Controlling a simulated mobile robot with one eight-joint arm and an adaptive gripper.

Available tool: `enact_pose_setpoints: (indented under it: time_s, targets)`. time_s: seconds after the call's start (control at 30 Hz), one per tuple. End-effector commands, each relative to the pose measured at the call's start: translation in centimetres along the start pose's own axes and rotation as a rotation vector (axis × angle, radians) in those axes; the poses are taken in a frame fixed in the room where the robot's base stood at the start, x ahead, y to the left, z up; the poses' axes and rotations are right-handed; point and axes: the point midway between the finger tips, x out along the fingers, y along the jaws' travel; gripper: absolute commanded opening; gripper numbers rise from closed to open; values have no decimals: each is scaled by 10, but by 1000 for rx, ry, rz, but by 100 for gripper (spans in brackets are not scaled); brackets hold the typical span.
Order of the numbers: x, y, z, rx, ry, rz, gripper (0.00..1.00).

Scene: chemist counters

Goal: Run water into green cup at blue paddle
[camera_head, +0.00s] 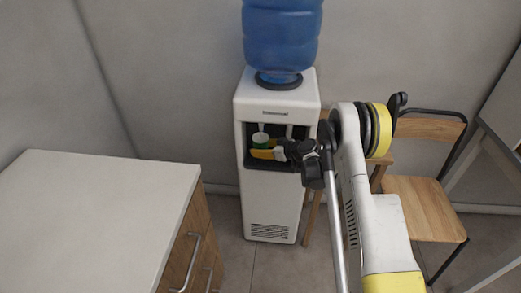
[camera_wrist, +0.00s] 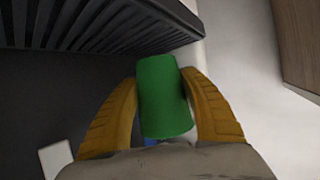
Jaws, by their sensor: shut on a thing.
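The green cup (camera_head: 260,139) is in the recess of the white water dispenser (camera_head: 268,205), under the left tap area. It looks upright in the head view, with its pale inside showing. My gripper (camera_head: 262,152) reaches into the recess from the right, with its yellow fingers around the cup. In the wrist view, the green cup (camera_wrist: 164,97) sits between the two yellow fingers of my gripper (camera_wrist: 163,92), which are shut on it. A small blue patch (camera_wrist: 151,141) shows just below the cup there; I cannot tell whether it is the blue paddle. The paddles are not clear in the head view.
A blue water bottle (camera_head: 282,35) stands on the dispenser. A white counter (camera_head: 90,215) with wooden drawers is at the left. A wooden chair (camera_head: 428,205) stands at the right. In the wrist view, a dark slatted grille (camera_wrist: 95,25) lies close to the cup.

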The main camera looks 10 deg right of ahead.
Motion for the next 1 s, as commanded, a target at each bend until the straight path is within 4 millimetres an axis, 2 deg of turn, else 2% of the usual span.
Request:
enact_pose_setpoints:
  time_s: [0.37,1.0]
  targets:
    - [6,10,-3,0,0,0,38]
    - [5,10,-3,0,0,1,39]
